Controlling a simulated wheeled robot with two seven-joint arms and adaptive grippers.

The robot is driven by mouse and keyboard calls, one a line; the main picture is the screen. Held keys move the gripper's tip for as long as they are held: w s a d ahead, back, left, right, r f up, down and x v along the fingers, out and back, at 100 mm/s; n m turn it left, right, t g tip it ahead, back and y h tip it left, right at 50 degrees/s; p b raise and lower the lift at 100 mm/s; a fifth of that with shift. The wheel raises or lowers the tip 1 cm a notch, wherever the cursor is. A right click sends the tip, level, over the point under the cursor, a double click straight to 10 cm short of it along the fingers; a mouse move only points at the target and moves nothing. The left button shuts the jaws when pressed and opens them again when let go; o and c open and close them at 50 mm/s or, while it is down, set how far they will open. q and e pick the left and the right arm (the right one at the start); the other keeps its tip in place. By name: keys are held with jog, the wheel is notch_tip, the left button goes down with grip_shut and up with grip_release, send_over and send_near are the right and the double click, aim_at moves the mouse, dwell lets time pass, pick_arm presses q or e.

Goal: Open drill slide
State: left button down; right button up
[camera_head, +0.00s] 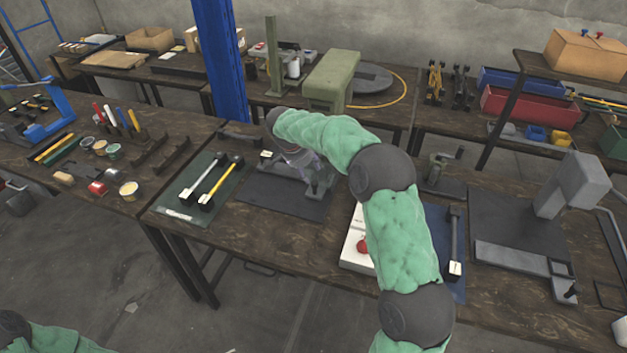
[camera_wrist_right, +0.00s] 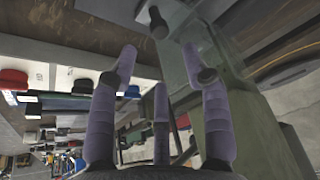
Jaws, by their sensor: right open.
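A green machine with a box-like head (camera_head: 333,78) and a thin upright post (camera_head: 273,60) stands behind my right arm. I cannot tell which part is the drill slide. My right gripper (camera_head: 305,163) is over a dark mat (camera_head: 262,195), beside a small grey fixture (camera_head: 318,184), and is partly hidden by my sleeve. In the right wrist view its purple fingers (camera_wrist_right: 158,68) are spread and empty. A dark knob (camera_wrist_right: 158,20) lies beyond the fingertips, and a green body (camera_wrist_right: 245,135) is to the right. My left gripper is not in view; only my sleeve shows at lower left.
A green mat (camera_head: 187,208) with two handled tools lies to the left. A white box with a red button (camera_head: 357,245) and a blue mat (camera_head: 453,275) flank my forearm. A grey press (camera_head: 573,185) stands at right. Open floor lies in front.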

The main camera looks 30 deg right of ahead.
aim_at(315, 182)
jog(key=b+x, duration=0.2)
jog(key=x, duration=0.6)
jog(key=shift+r, duration=0.15)
grip_shut()
